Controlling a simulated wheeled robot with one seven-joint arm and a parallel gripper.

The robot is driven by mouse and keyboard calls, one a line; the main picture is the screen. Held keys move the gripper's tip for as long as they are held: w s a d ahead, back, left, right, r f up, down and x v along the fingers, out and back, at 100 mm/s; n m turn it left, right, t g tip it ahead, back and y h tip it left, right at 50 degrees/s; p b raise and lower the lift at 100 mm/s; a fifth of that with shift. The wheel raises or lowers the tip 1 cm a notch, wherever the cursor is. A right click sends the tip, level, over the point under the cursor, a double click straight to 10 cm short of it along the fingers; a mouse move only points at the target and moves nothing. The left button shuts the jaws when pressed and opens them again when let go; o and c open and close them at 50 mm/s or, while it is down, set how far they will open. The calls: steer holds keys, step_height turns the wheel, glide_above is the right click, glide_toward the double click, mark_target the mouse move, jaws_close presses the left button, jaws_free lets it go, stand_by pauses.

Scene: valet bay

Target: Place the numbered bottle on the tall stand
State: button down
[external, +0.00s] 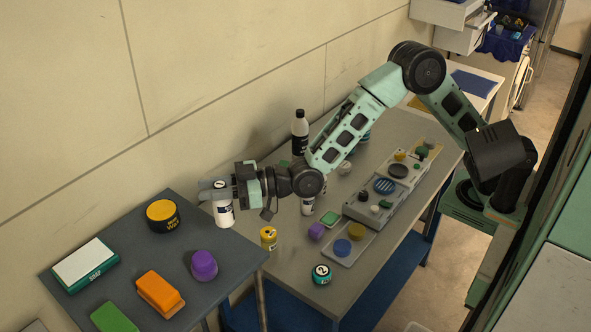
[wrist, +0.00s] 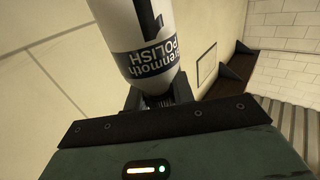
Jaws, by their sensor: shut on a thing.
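My gripper (external: 229,192) is shut on a white bottle (external: 223,213) with a dark printed band. In the wrist view the bottle (wrist: 140,30) sits between the jaws, and its band reads "POLISH". A teal and black round container (external: 321,275) marked "2" stands on the front of the lighter grey table. I cannot tell which surface is the tall stand.
The dark table carries a yellow-topped black tub (external: 162,215), an orange block (external: 160,293), a purple knob-like piece (external: 204,265) and a white-topped green box (external: 86,265).

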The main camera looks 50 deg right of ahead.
mark_target(217, 222)
steer(key=f+p, duration=0.1)
steer(key=f, duration=0.3)
steer(key=f+p, duration=0.2)
steer(key=f, duration=0.2)
steer(key=shift+s+a+f+p, duration=0.15)
steer(key=shift+a+f+p, duration=0.05)
steer(key=shift+f+p, duration=0.15)
steer(key=shift+f, duration=0.5)
steer(key=shift+f, duration=0.15)
steer(key=c, duration=1.2)
jaws_free()
steer(key=shift+r, duration=0.25)
steer(key=shift+b+v, duration=2.45)
steer(key=shift+v, duration=3.6)
